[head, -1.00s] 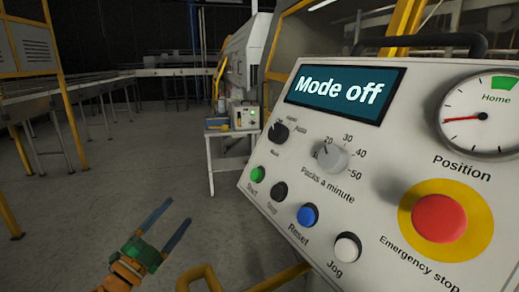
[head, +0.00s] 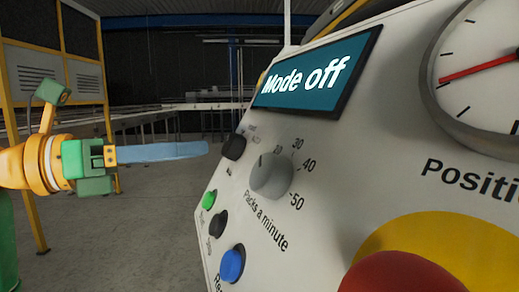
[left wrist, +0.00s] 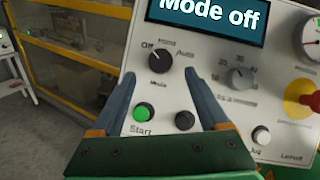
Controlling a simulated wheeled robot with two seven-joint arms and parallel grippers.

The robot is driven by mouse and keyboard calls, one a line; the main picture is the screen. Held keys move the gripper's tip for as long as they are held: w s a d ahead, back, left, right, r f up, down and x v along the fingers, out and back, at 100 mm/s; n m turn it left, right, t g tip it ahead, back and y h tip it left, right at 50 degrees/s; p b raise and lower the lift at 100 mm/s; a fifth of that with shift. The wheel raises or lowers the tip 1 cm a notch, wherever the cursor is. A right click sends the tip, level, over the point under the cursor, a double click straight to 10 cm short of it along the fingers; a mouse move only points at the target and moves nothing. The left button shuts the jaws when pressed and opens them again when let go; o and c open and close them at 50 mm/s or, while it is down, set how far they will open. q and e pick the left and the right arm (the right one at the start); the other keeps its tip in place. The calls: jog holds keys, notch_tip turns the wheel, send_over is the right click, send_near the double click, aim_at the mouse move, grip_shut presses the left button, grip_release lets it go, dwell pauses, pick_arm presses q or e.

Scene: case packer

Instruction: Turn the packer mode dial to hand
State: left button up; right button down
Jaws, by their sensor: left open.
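The black mode dial (head: 233,147) is on the left part of the sloped white control panel (head: 325,170). In the left wrist view the dial (left wrist: 158,60) has the labels Off, Hand and Auto around it, and its pointer is toward Off. The display (head: 315,75) reads "Mode off". In the left wrist view the dial shows between and just beyond the fingertips (left wrist: 160,76). My right gripper is not in view.
The grey speed knob (head: 271,176) is right of the dial. The green start button (head: 209,199), a black button (head: 218,223) and the blue reset button (head: 231,264) are below. A large red emergency stop (head: 400,275) is at lower right.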

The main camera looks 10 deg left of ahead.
aim_at(227, 145)
pick_arm(q)
jog(key=shift+w+d+r, duration=0.15)
jog(key=shift+w+d, duration=0.05)
jog(key=shift+d, duration=0.2)
jog(key=p+x, duration=0.1)
jog(key=x, duration=0.2)
jog(key=shift+w+d+p, duration=0.15)
jog(key=shift+d+p, duration=0.05)
jog(key=shift+p, duration=0.15)
jog(key=shift+w+d, duration=0.15)
jog(key=shift+d, duration=0.1)
jog(key=shift+a, duration=0.25)
jog(key=c, duration=0.6)
grip_shut()
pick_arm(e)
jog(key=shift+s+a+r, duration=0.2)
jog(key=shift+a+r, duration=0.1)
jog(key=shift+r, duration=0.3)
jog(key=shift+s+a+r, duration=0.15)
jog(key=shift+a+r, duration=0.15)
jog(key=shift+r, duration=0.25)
